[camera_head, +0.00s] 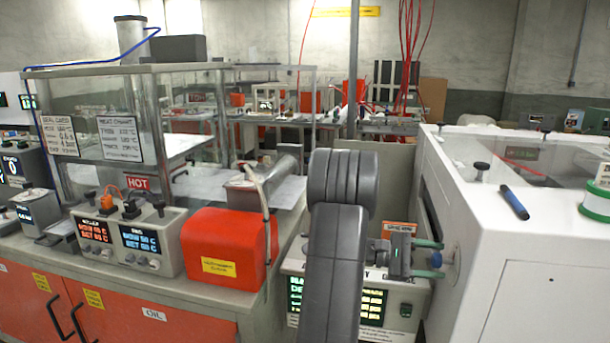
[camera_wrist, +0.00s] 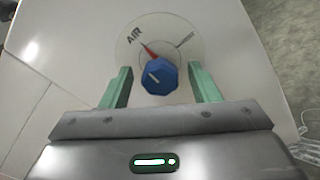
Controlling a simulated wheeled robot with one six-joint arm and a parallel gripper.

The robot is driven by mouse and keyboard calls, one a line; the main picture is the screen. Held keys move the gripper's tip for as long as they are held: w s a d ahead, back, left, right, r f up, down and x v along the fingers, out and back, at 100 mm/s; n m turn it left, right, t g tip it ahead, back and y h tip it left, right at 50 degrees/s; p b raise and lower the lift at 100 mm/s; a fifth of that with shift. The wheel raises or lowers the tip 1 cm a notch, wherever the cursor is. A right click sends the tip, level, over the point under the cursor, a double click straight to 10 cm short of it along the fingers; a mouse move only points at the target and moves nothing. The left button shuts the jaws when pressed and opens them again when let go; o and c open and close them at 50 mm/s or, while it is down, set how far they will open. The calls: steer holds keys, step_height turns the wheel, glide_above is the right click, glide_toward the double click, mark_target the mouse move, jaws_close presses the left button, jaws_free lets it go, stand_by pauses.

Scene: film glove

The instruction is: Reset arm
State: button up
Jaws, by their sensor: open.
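My gripper (camera_head: 437,260) is at the left side of the white machine, its green fingers pointing right at that wall. In the wrist view my gripper (camera_wrist: 160,70) is open, with one finger on each side of a blue knob (camera_wrist: 158,77). Gaps show between the knob and both fingers, so it is not held. The knob also shows small in the head view (camera_head: 436,259). It sits on a round white dial (camera_wrist: 176,32) whose red pointer aims up-left at the word AIR. A second label at the dial's right is too small to read.
The white machine (camera_head: 520,260) fills the right, with a blue marker (camera_head: 514,202) and a green-white roll (camera_head: 597,203) on top. A control box with green displays (camera_head: 405,295) is below my arm. A red box (camera_head: 228,250) stands on the left bench.

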steer(key=shift+s+d, duration=0.15)
steer(key=shift+d, duration=0.4)
steer(key=shift+a, duration=0.1)
